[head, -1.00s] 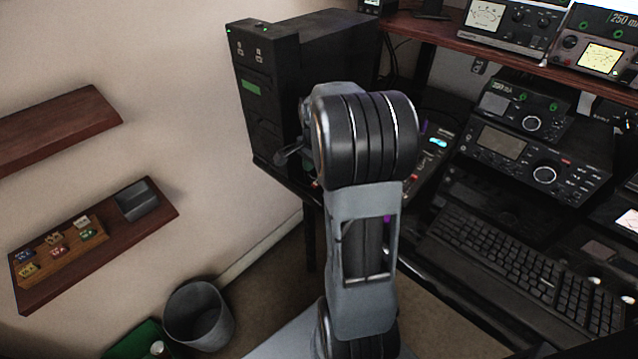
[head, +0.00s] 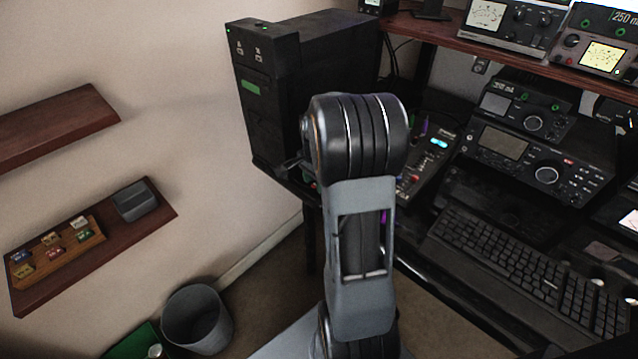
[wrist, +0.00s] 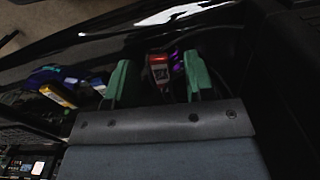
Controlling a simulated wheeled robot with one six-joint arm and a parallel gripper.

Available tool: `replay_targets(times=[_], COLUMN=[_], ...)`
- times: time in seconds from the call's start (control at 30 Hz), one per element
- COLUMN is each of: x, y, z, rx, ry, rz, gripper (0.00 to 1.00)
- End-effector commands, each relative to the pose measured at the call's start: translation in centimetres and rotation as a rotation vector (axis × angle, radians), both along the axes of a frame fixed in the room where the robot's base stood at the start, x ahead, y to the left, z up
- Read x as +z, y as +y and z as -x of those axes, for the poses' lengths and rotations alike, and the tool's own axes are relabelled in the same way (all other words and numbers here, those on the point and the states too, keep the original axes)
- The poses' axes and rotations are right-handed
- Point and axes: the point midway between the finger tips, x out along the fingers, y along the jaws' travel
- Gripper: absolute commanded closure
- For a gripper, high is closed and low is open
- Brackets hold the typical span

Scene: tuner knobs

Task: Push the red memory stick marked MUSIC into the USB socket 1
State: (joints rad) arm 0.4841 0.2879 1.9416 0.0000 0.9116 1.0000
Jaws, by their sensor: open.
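In the wrist view my gripper (wrist: 156,76) is open, its two green fingers apart. A small item with a red top and a dark grey body (wrist: 159,64) shows between the fingertips, with gaps on both sides. I cannot read a MUSIC mark on it or tell whether it is the memory stick. In the head view my arm hides most of the gripper. The black computer tower (head: 310,85) stands behind my arm, with two small marked spots (head: 250,52) near its front top. I cannot tell which is USB socket 1.
Several coloured sticks sit in a wooden rack (head: 88,247) on the lower wall shelf, beside a dark grey box (head: 135,201). A keyboard (head: 510,262) and radios (head: 535,160) fill the right side. A grey bin (head: 197,320) stands on the floor.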

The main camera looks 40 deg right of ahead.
Motion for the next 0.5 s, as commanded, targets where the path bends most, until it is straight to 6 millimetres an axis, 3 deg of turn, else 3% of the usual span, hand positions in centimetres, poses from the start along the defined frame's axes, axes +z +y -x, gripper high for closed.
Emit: replay_targets(times=[0.07,0.5], x=[-0.11,-0.1], y=[0.0,0.01], z=[0.0,0.01], rx=[0.0,0.0], ry=[0.0,0.0], rz=[0.0,0.0], gripper=[0.52,0.94])
